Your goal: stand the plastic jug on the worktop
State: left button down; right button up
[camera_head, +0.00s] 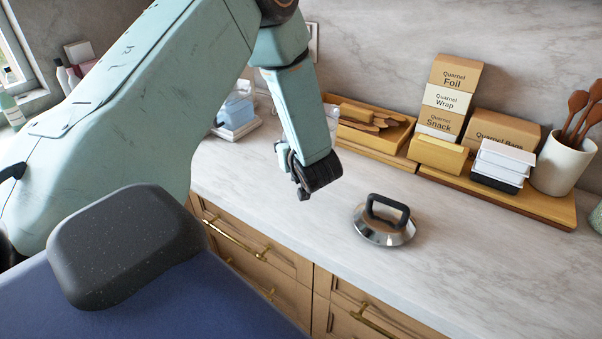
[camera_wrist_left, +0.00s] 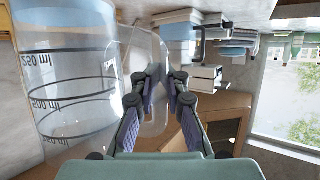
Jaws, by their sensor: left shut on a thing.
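The clear plastic jug (camera_wrist_left: 75,95) fills the left of the left wrist view, with dark measuring lines and inverted lettering. Its translucent handle (camera_wrist_left: 150,112) reaches between the fingers of my left gripper (camera_wrist_left: 164,80), which is shut on it. The jug's base end is toward the top of that view and is cut off, so I cannot tell whether it touches the worktop. In the head view the left arm's end hangs above the pale marble worktop (camera_head: 290,222); its fingers and the jug are mostly hidden behind the arm. My right gripper is in neither view.
A metal lid with a black handle (camera_head: 385,222) lies on the worktop, right of the arm. Wooden trays with boxes (camera_head: 447,95), white containers (camera_head: 503,160) and a utensil pot (camera_head: 563,163) line the wall. A blue-and-white appliance (camera_head: 238,115) stands behind the arm.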

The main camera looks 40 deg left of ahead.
pick_arm(q)
jog(key=f, duration=0.4)
jog(key=a+f, duration=0.1)
jog(key=f, duration=0.2)
jog(key=shift+f, duration=0.1)
jog(key=shift+d, duration=0.5)
jog(key=shift+a, duration=0.25)
jog(key=shift+a+f, duration=0.2)
jog(key=shift+a, duration=0.05)
jog(key=c, duration=1.8)
grip_release()
jog(key=shift+a+f, duration=0.15)
jog(key=shift+o, duration=2.2)
jog(key=shift+d+r, duration=0.3)
jog(key=shift+d, duration=0.25)
jog(key=shift+a, duration=0.4)
jog(key=shift+s+d, duration=0.15)
jog(key=shift+d, duration=0.1)
jog(key=v, duration=1.2)
jog(key=shift+b, duration=0.45)
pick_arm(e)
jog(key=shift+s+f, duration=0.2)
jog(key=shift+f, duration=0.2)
